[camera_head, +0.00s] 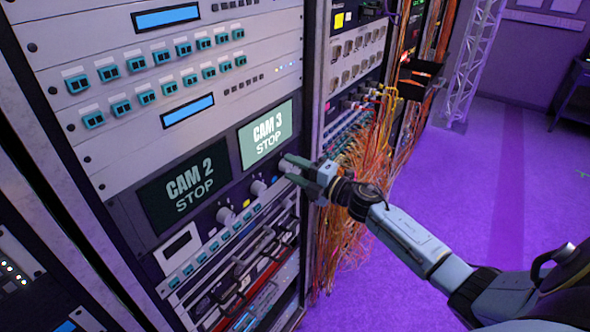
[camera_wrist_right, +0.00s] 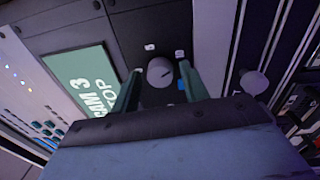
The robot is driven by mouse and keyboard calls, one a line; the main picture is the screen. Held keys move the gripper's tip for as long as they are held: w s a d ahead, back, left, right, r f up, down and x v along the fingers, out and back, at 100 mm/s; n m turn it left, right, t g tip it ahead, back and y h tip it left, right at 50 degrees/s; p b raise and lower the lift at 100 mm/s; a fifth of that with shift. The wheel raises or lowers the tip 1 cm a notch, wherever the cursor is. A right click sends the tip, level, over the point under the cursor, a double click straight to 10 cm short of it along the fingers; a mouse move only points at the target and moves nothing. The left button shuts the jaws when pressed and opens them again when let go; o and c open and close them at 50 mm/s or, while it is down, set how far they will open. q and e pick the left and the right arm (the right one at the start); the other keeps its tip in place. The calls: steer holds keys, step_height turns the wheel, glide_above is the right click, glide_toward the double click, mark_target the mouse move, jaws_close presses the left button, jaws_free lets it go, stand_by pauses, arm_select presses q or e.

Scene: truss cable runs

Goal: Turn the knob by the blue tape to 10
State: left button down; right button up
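A round grey knob (camera_wrist_right: 160,72) sits on a dark panel in the right wrist view, beside the CAM 3 screen. A small blue patch (camera_wrist_right: 181,84), which looks like the blue tape, is just right of it, partly behind a finger. My right gripper (camera_wrist_right: 160,90) is open, with one teal finger on each side of the knob; I cannot tell if they touch it. In the head view my right gripper (camera_head: 297,170) is at the panel just below the CAM 3 screen and covers this spot. The knob's setting is too small to read. My left gripper is not in view.
Another grey knob (camera_wrist_right: 253,83) is right of the fingers. In the head view, more knobs (camera_head: 258,187) line the panel below the CAM 2 screen (camera_head: 185,187) and CAM 3 screen (camera_head: 265,135). Orange cables (camera_head: 365,150) hang close behind my right gripper. The purple floor at right is open.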

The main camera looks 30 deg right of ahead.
steer(key=shift+o, duration=0.3)
steer(key=shift+s+d+f, duration=0.1)
steer(key=shift+s, duration=0.15)
steer(key=b+v, duration=0.2)
steer(key=v, duration=1)
steer(key=shift+s+d, duration=0.2)
steer(key=shift+s, duration=0.15)
